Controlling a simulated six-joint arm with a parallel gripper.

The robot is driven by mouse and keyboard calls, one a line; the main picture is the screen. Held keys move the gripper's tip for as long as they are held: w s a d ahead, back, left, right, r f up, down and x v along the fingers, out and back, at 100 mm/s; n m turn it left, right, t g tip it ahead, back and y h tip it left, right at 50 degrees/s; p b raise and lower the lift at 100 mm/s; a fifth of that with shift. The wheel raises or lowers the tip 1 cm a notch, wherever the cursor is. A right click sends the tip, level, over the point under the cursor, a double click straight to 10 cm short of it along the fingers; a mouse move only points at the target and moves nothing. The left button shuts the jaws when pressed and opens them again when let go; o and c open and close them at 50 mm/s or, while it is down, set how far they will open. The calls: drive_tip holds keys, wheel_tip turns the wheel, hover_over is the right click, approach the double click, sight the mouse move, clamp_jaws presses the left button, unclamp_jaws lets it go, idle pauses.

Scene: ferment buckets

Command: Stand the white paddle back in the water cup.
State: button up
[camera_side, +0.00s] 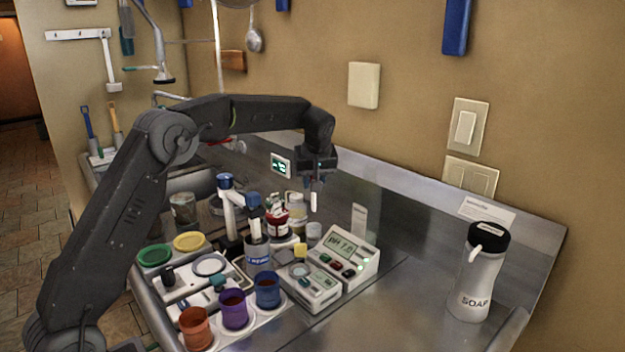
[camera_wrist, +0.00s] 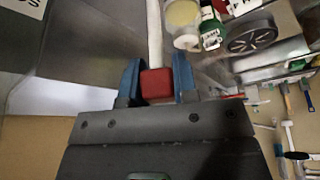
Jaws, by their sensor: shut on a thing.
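My gripper (camera_side: 317,180) is high above the steel counter, pointing down. In the wrist view its blue fingers (camera_wrist: 155,78) are shut on a red grip block (camera_wrist: 156,88) with a white shaft, the white paddle (camera_wrist: 154,35), running away from it. In the side view the white paddle (camera_side: 313,202) hangs below the fingers, roughly upright, and its red block is hard to make out. A grey cup with a blue label (camera_side: 258,262), apparently the water cup, stands left of and below my gripper. The paddle is apart from it. The cup's inside is hidden.
Orange (camera_side: 195,329), purple (camera_side: 233,310) and blue (camera_side: 267,291) buckets stand in front of the cup. A pH meter (camera_side: 350,258) is to its right. A stand with a blue cap (camera_side: 228,215), bottles and jars crowd around it. A soap bottle (camera_side: 480,275) stands far right.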

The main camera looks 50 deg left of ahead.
sight(313, 211)
drive_tip(key=shift+f, duration=4.65)
drive_tip(key=o, duration=1.5)
drive_tip(key=shift+c, duration=0.2)
drive_tip(key=shift+r, duration=2.95)
